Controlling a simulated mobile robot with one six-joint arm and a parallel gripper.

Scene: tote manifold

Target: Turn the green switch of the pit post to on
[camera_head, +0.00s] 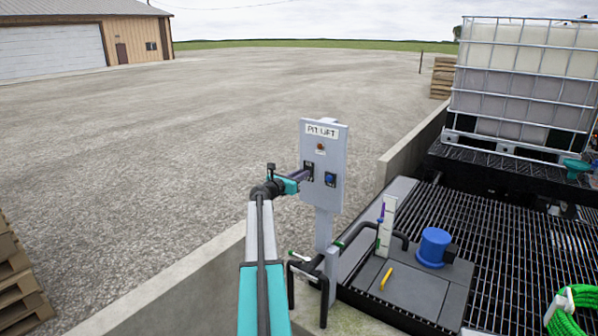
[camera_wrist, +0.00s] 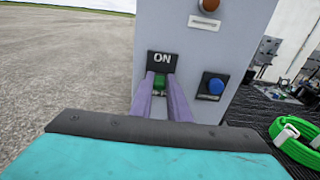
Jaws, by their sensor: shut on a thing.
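The pit post (camera_head: 324,185) is a grey upright panel labelled "PIT LIFT" at the centre of the head view. The green switch (camera_wrist: 159,81) sits under a black "ON" plate (camera_wrist: 162,60) on the panel's left side in the wrist view. My gripper (camera_wrist: 160,88) reaches the panel from the left with its two purple fingers shut on the green switch, one finger on each side. The fingers hide much of the switch, and I cannot tell which way it is turned. In the head view my gripper (camera_head: 309,172) covers it.
A blue button (camera_wrist: 216,86) is right of the switch, and an orange lamp (camera_wrist: 208,5) is above. A low concrete wall (camera_head: 190,285), a pipe with a blue motor (camera_head: 433,246) and a white tank (camera_head: 520,85) stand around the grating. Open gravel lies left.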

